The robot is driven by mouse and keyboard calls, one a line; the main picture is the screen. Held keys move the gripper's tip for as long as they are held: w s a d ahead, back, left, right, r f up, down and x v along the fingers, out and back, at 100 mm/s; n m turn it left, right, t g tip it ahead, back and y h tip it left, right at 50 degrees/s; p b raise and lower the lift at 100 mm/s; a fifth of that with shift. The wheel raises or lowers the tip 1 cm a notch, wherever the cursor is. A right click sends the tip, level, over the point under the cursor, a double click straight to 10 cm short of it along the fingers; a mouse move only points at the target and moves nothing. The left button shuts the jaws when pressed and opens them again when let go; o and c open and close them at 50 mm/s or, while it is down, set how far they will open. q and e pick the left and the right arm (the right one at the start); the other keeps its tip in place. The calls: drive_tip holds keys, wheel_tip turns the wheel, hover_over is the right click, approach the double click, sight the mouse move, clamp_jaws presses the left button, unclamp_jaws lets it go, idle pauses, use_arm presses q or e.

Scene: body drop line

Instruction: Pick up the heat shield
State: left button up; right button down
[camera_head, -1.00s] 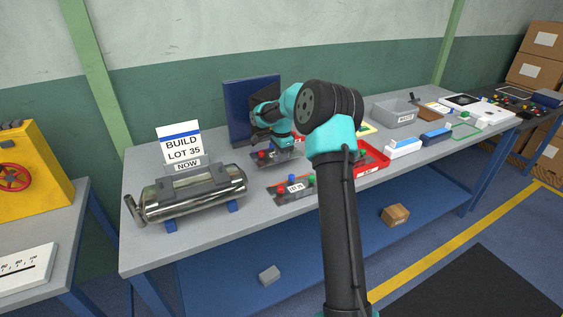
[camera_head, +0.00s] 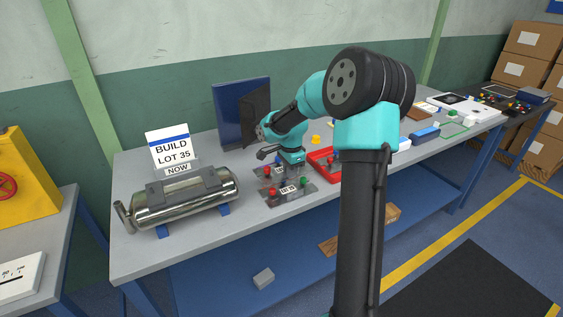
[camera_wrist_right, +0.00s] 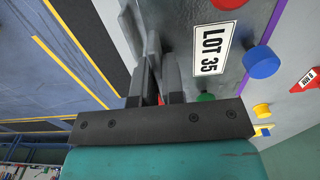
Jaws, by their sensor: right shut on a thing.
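The heat shield seems to be the grey metal plate (camera_wrist_right: 230,38) labelled LOT 35, with red, blue and green knobs. In the head view this plate (camera_head: 288,197) lies near the table's front edge, right of a silver cylinder (camera_head: 190,203). My right gripper (camera_wrist_right: 155,85) is shut at the plate's edge beside the green knob; the exact hold is hard to see. In the head view its fingers are mostly hidden beneath my wrist, over the knobs. My left gripper is not in view.
A BUILD LOT 35 sign (camera_head: 168,147) stands behind the cylinder. A blue panel (camera_head: 230,110) stands at the back. A red tray (camera_head: 318,153) lies right of the plate, partly behind my arm. White and blue boxes (camera_head: 425,136) lie further right.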

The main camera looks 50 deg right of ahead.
drive_tip(key=s+a, duration=0.2)
drive_tip(key=s, duration=0.3)
drive_tip(key=shift+s+a, duration=0.15)
drive_tip(key=shift+s, duration=0.25)
idle(1.4)
